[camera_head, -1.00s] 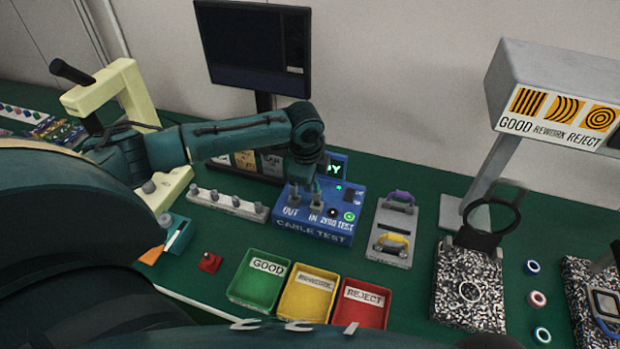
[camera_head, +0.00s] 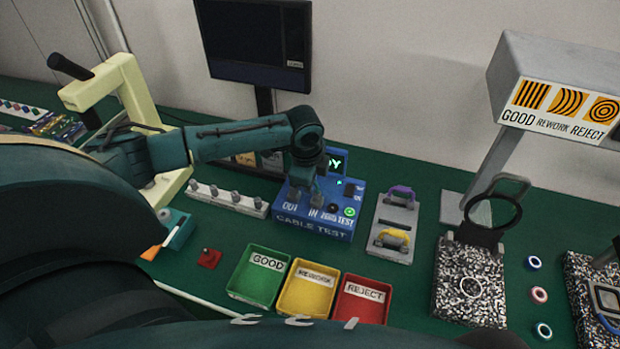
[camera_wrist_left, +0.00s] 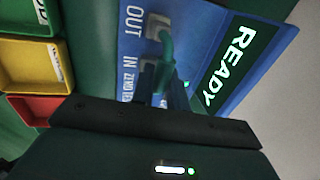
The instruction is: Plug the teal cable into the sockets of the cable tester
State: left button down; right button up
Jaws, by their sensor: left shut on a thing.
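The blue cable tester (camera_head: 313,228) stands on the green bench, with its OUT and IN sockets labelled on top. It also shows in the left wrist view (camera_wrist_left: 205,38), with a green READY display. The teal cable (camera_wrist_left: 166,48) bends in a short arc beside the OUT and IN sockets. One end is at the OUT socket (camera_wrist_left: 158,24); the other runs by the IN socket (camera_wrist_left: 150,74) to my fingers. My left gripper (camera_wrist_left: 168,98) is shut on the cable, low over the tester. How deep either end sits is hidden. My right gripper is out of view.
Green GOOD (camera_head: 259,277), yellow REWORK (camera_head: 308,291) and red REJECT (camera_head: 360,300) trays lie in front. A white strip with several knobs (camera_head: 228,200) is left of the tester. A grey plate (camera_head: 393,229) with purple and yellow parts is right. A monitor (camera_head: 258,40) stands behind.

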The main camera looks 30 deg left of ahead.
pick_arm(q)
jog(key=shift+f, duration=0.1)
jog(key=c, duration=1.3)
grip_release()
jog(key=shift+f, duration=0.1)
notch_tip(320, 180, up, 13)
jog(key=s, duration=0.2)
jog(key=shift+s+d, duration=0.3)
